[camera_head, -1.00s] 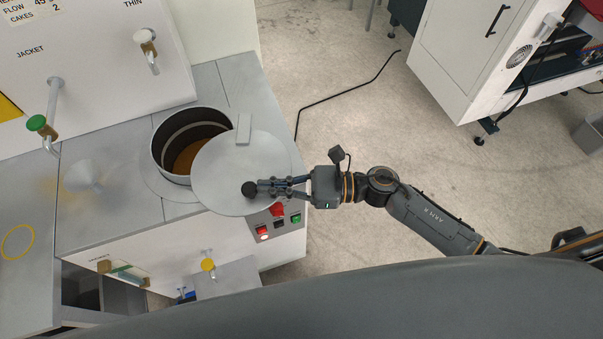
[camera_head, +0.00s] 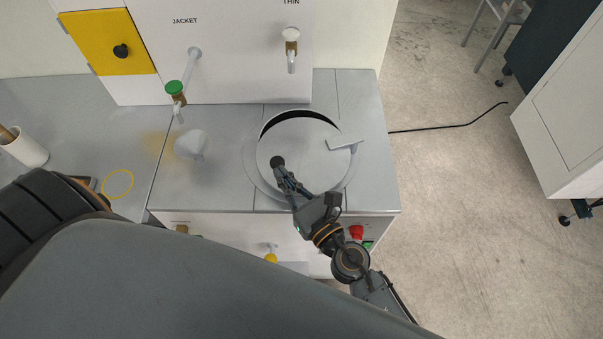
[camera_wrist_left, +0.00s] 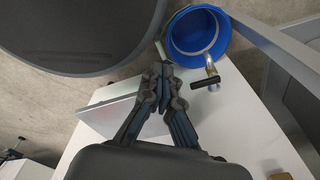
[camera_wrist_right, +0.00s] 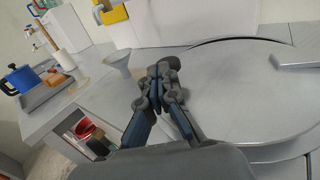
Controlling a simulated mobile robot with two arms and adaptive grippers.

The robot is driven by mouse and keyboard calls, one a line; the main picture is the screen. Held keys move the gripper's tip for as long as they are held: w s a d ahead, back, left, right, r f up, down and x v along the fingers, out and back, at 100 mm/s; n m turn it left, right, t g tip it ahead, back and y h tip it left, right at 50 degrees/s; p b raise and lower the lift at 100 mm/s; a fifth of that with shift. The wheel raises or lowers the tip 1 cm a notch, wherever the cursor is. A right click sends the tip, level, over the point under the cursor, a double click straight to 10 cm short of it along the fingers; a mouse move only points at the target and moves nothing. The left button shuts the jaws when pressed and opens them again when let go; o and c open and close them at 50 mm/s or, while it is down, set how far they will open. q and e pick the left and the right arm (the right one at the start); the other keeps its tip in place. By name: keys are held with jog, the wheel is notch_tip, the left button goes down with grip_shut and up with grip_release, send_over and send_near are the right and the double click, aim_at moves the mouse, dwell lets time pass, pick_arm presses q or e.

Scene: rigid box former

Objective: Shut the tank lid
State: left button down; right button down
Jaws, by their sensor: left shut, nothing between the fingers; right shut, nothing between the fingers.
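The round grey tank lid (camera_head: 310,165) lies over most of the tank mouth in the head view. A dark crescent of the tank opening (camera_head: 290,118) shows along its far edge. A black knob (camera_head: 278,162) stands on the lid's left part. My right gripper (camera_head: 282,175) is at the knob, its fingers shut and empty; I cannot tell whether they touch it. The lid also fills the right of the right wrist view (camera_wrist_right: 245,95). My left gripper (camera_wrist_left: 160,75) is shut and empty in the left wrist view, away from the lid.
A funnel (camera_head: 191,145) stands on the bench left of the tank. A red button (camera_head: 356,232) is on the front. A blue vessel (camera_wrist_left: 197,35) is near my left gripper.

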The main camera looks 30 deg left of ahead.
aim_at(272, 160)
jog(key=w+a+m+t, duration=0.1)
jog(key=a+t+h, duration=0.1)
jog(key=a, duration=0.1)
jog(key=w+a+m+t+h, duration=0.1)
jog(key=shift+w+a+m, duration=0.3)
jog(key=shift+w, duration=0.05)
jog(key=shift+w+a+b, duration=0.2)
jog(key=shift+a+b, duration=0.1)
jog(key=shift+w+a, duration=0.35)
jog(key=shift+w, duration=0.15)
pick_arm(q)
jog(key=shift+s+d+f, duration=0.25)
jog(key=shift+d+f, duration=0.15)
jog(key=shift+d, duration=0.05)
pick_arm(e)
jog(key=shift+r, duration=0.15)
jog(key=shift+r, duration=0.15)
pick_arm(q)
jog(key=shift+s+a, duration=0.1)
